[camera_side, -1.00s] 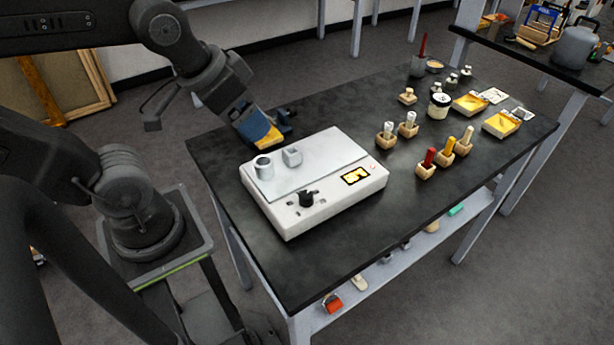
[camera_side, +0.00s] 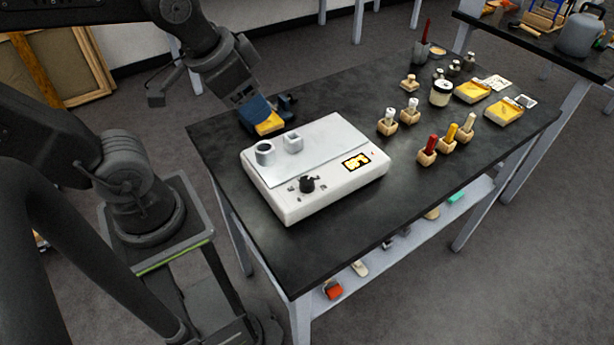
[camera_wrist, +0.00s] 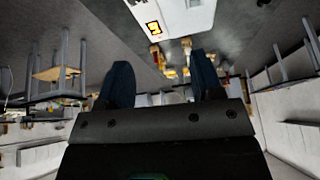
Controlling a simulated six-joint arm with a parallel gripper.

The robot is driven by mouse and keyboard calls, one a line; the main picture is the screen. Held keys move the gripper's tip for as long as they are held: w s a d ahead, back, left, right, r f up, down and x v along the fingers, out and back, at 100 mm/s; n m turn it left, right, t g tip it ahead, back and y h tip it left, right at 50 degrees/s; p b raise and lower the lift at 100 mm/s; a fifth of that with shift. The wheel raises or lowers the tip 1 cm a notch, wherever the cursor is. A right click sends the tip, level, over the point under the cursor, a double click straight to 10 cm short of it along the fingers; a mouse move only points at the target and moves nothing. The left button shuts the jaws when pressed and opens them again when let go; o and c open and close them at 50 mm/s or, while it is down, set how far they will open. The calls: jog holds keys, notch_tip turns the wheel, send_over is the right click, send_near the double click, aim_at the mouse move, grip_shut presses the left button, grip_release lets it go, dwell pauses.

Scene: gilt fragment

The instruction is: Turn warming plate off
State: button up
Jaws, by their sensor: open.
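The warming plate (camera_side: 345,188) is a white box with a grey top, standing on the near-left part of the black table. A black knob (camera_side: 306,185) is on its front, with small marks around it. A lit yellow display (camera_side: 355,162) is right of the knob; it also shows in the wrist view (camera_wrist: 153,27). My gripper (camera_side: 270,118) is above the table's back-left edge, behind the warming plate and apart from the knob. In the wrist view its two dark blue fingers (camera_wrist: 163,78) stand apart with nothing seen between them. The knob's exact pointing is too small to read.
Several wooden holders, a jar (camera_side: 440,93) and yellow trays stand at right. The table's front is clear.

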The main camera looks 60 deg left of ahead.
aim_at(307, 180)
jog(key=w+m+g, duration=0.1)
jog(key=m, duration=0.1)
jog(key=w+d+f+m+g, duration=0.1)
jog(key=w+m, duration=0.1)
jog(key=m, duration=0.1)
jog(key=w+d+m+g, duration=0.1)
jog(key=m, duration=0.1)
jog(key=shift+w+d+f+m, duration=0.15)
jog(key=shift+d+f+m, duration=0.05)
jog(key=shift+f+m, duration=0.2)
jog(key=w+f+m, duration=0.1)
jog(key=f+m, duration=0.1)
jog(key=f, duration=0.3)
jog(key=w+d+f+m+g, duration=0.1)
jog(key=f+m, duration=0.1)
jog(key=f, duration=0.4)
jog(key=w+d+f+m+g, duration=0.1)
jog(key=f+m, duration=0.1)
jog(key=f, duration=0.3)
jog(key=shift+d+f, duration=0.2)
jog(key=shift+f, duration=0.1)
jog(key=shift+c, duration=0.6)
jog(key=c, duration=0.8)
